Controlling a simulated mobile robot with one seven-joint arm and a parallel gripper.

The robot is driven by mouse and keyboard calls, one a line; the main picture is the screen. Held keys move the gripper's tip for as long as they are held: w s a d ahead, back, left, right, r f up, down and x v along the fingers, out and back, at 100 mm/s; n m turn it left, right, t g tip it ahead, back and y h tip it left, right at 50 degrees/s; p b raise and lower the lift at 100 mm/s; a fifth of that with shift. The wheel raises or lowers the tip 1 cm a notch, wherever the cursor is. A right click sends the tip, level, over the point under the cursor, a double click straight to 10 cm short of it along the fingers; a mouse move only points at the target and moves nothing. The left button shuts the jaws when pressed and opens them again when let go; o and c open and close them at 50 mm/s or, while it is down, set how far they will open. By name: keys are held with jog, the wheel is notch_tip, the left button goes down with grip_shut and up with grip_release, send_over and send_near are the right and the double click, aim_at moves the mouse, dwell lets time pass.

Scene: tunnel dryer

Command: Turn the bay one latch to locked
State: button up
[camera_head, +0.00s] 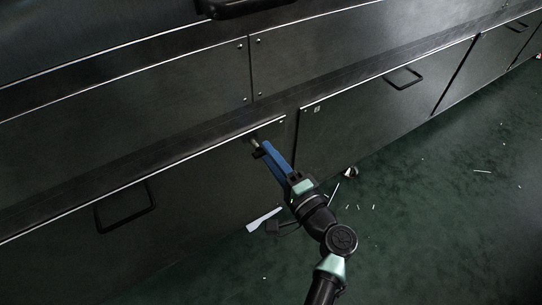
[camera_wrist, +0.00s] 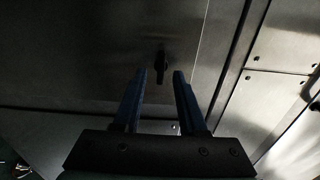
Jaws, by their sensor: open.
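The latch (camera_wrist: 160,64) is a small dark handle on a grey metal panel in the wrist view, just beyond my fingertips. It looks lengthwise, in line with my fingers, but its locked or unlocked state cannot be told. In the head view the latch (camera_head: 255,142) shows as a small piece near the upper right corner of the lower left panel (camera_head: 190,185). My gripper (camera_head: 262,150) has blue fingers that reach this spot. In the wrist view my gripper (camera_wrist: 159,73) is open, with one finger on each side below the latch and nothing held between them.
A black handle (camera_head: 125,208) sticks out of the lower left panel. Another handle (camera_head: 403,78) is on the panel to the right, and a dark bar handle (camera_head: 245,6) is at the top. The green floor (camera_head: 430,190) is open, with scattered white scraps.

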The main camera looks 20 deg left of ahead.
jog(key=p+v, duration=0.4)
jog(key=v, duration=0.9)
jog(key=shift+a, duration=0.1)
jog(key=w+r+n+t+h+p, duration=0.1)
jog(key=w+r+n+h+p, duration=0.15)
jog(key=w+r, duration=0.4)
jog(key=w+r+n+t+h+p, duration=0.1)
jog(key=w+r+n+h, duration=0.15)
jog(key=r, duration=0.75)
notch_tip(320, 180, up, 19)
jog(key=w+d+n+t+h+p, duration=0.1)
jog(key=w+d+n+t+h, duration=0.1)
jog(key=w+t+h, duration=0.15)
jog(key=s+d+r+t+h+p, duration=0.15)
jog(key=s+r+t, duration=0.35)
jog(key=r, duration=0.6)
jog(key=s+r+t+h+p, duration=0.2)
jog(key=s+r, duration=0.5)
jog(key=r, duration=0.4)
jog(key=s+d+r+t+h+p, duration=0.15)
jog(key=s+r+t, duration=0.35)
jog(key=r, duration=0.5)
notch_tip(320, 180, up, 36)
jog(key=g+p, duration=0.1)
jog(key=p, duration=3.4)
jog(key=shift+a+f+n+h+p, duration=0.15)
jog(key=shift+a+n+h+p, duration=0.05)
jog(key=shift+n+h+p, duration=0.2)
jog(key=shift+s, duration=0.1)
